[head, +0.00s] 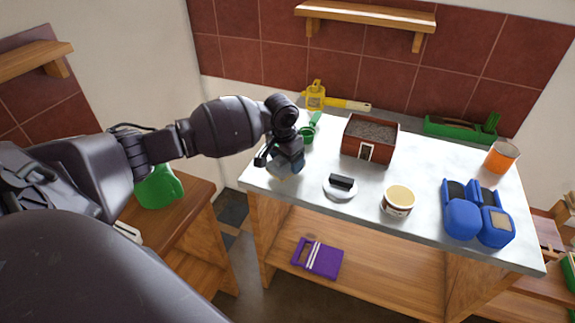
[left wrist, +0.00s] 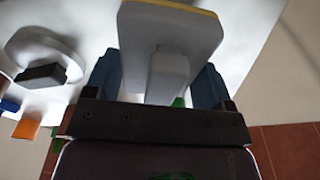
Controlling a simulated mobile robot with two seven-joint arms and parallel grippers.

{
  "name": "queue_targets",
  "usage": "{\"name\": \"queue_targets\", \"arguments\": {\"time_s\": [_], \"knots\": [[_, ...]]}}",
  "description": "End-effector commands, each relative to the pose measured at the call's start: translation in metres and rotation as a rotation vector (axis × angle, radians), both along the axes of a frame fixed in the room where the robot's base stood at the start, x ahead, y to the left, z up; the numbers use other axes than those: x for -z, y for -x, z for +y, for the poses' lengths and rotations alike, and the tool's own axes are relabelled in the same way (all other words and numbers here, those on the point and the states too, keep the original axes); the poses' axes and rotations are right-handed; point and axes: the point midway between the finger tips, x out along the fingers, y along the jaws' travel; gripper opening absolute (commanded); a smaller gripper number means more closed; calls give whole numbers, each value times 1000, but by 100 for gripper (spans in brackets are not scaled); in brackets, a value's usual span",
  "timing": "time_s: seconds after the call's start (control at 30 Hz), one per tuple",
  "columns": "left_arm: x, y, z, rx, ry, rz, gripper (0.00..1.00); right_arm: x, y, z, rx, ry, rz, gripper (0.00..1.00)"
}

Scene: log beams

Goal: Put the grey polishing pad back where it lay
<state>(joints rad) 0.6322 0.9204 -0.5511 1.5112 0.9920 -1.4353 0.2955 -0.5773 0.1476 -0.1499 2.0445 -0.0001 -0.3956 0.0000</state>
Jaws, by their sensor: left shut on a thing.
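My left gripper (head: 287,162) is over the left end of the white-topped workbench (head: 312,212). It is shut on the handle of the grey polishing pad (left wrist: 170,40), a flat pale grey block with a yellow edge. In the left wrist view, the gripper's blue fingers stand on both sides of that handle. In the head view the pad is mostly hidden by the gripper, and I cannot tell whether it touches the bench top. My right gripper is not in view.
A round white disc with a black handle (head: 341,187) lies just right of the gripper. Farther right are a tub (head: 397,201), blue pads (head: 462,218) and an orange cup (head: 501,157). Behind stand a red-brown box (head: 369,139) and a yellow tool (head: 317,97).

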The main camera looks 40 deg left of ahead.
Motion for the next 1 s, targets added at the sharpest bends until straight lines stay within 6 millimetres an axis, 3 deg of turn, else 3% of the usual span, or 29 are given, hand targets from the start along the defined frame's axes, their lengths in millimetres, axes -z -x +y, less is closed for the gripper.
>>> {"name": "queue_targets", "arguments": {"time_s": [0.03, 0.13, 0.5, 0.53, 0.67, 1.0], "knots": [[12, 1, 0, 0, 0, 5, 57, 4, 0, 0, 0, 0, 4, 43], [21, 0, 0, 0, 0, 2, 57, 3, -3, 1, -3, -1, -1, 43], [22, 0, 0, 0, 0, -1, 57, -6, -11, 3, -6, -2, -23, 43], [22, 0, 0, 0, 0, -1, 77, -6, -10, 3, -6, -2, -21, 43], [22, 0, 0, 0, 0, -1, 97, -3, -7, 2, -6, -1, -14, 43], [17, 0, 0, 1, -1, -2, 100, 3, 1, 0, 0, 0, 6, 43]]}}
